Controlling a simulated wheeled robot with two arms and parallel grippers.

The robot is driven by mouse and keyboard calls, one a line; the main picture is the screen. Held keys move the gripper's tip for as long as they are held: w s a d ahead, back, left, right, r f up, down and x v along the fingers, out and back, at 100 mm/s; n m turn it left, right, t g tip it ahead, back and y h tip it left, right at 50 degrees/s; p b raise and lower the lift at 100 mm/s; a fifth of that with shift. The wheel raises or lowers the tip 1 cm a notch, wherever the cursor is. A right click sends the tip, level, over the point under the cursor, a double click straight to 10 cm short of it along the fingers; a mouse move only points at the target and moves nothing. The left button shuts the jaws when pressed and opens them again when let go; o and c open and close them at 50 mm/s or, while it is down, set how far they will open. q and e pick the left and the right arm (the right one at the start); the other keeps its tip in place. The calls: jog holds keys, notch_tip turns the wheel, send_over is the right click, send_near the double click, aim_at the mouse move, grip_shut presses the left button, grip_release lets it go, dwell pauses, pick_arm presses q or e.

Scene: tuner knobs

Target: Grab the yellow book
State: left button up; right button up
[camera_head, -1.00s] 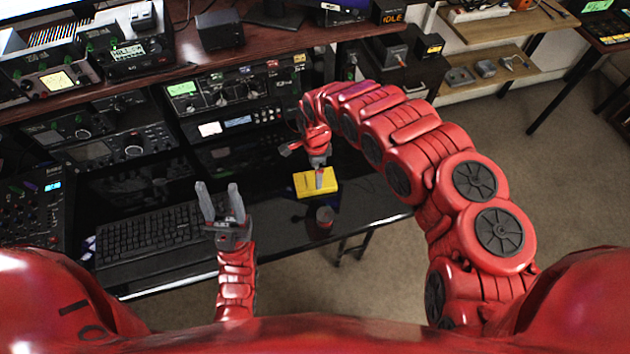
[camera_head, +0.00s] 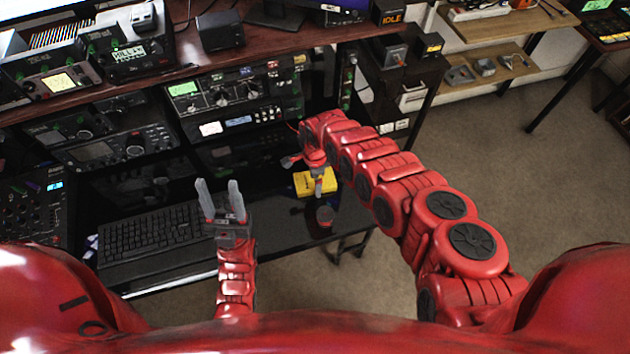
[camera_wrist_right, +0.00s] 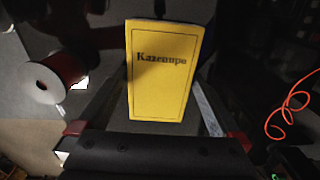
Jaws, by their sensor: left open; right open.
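The yellow book (camera_head: 303,183) lies on the black desk below my right gripper (camera_head: 319,182), which covers part of it in the head view. In the right wrist view the yellow book (camera_wrist_right: 165,70) shows its cover, printed "Kazenupo", between the two spread fingers of my right gripper (camera_wrist_right: 155,95). This gripper is open, and I cannot tell whether its fingers touch the book. My left gripper (camera_head: 221,190) is open and empty, fingers pointing up the picture, over the right end of the keyboard.
A spool (camera_wrist_right: 48,80) stands beside the book and also shows in the head view (camera_head: 325,216) near the desk's front edge. A black keyboard (camera_head: 150,234) lies left. Radio units (camera_head: 228,95) stand behind. An orange coiled cord (camera_wrist_right: 290,105) is in the wrist view.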

jog(key=c, duration=1.2)
jog(key=shift+r, duration=0.15)
